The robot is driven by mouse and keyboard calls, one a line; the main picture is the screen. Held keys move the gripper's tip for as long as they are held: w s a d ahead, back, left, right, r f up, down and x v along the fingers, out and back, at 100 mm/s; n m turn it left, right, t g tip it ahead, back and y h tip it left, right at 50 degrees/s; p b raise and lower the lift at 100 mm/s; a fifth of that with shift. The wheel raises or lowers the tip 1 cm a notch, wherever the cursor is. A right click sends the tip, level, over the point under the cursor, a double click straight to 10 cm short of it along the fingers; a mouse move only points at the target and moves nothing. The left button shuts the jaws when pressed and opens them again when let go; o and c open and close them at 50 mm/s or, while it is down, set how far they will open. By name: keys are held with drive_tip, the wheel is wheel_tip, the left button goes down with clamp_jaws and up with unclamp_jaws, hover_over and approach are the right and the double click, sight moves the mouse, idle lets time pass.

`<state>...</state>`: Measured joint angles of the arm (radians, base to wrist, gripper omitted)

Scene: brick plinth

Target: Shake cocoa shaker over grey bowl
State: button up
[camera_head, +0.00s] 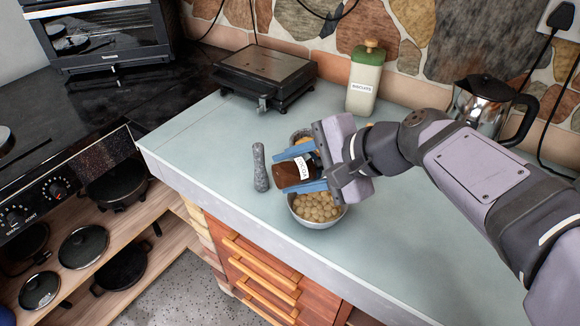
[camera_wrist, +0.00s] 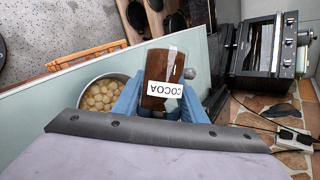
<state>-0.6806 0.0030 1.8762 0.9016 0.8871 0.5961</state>
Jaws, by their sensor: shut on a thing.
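My gripper (camera_head: 284,172) is shut on the cocoa shaker (camera_head: 292,175), a brown-filled container with a white COCOA label. Its blue fingers are on either side of the shaker, which is tilted well over onto its side in the head view. The shaker also shows between the fingers in the wrist view (camera_wrist: 156,75), with a clear part beside the brown. A light grey bowl (camera_head: 322,225) of round pale-brown pieces stands on the counter, just below the shaker in the picture. In the wrist view the bowl (camera_wrist: 84,88) is left of the shaker. The gripper hides part of its rim.
A grey pestle-like piece (camera_head: 260,168) stands left of the shaker. A smaller bowl (camera_head: 296,136), partly hidden, is behind the gripper. The counter's front left is clear.

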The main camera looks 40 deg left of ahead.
sight(305, 158)
drive_tip(key=shift+w+d+r+n+t+h+p, duration=0.3)
drive_tip(key=shift+w+r+n+t+h+p, duration=0.5)
drive_tip(key=shift+p, duration=1.1)
drive_tip(key=shift+w+d+r+n+t+h+p, duration=0.1)
drive_tip(key=shift+d+n+t+h+p, duration=0.3)
drive_tip(key=shift+t+p, duration=1.15)
drive_tip(key=shift+w+f+g, duration=0.1)
drive_tip(key=shift+f+g, duration=0.05)
drive_tip(key=shift+g, duration=0.1)
drive_tip(key=shift+w+h+p, duration=0.1)
drive_tip(key=shift+h+p, duration=0.2)
drive_tip(key=shift+r+n+t+h+p, duration=0.3)
drive_tip(key=shift+r+n+t+p, duration=0.1)
drive_tip(key=shift+t+p, duration=0.25)
drive_tip(key=shift+a+f+t+b, duration=0.15)
drive_tip(key=shift+f+t+b, duration=0.1)
drive_tip(key=shift+b, duration=1.1)
drive_tip(key=shift+r+b, duration=0.1)
drive_tip(key=shift+b, duration=0.25)
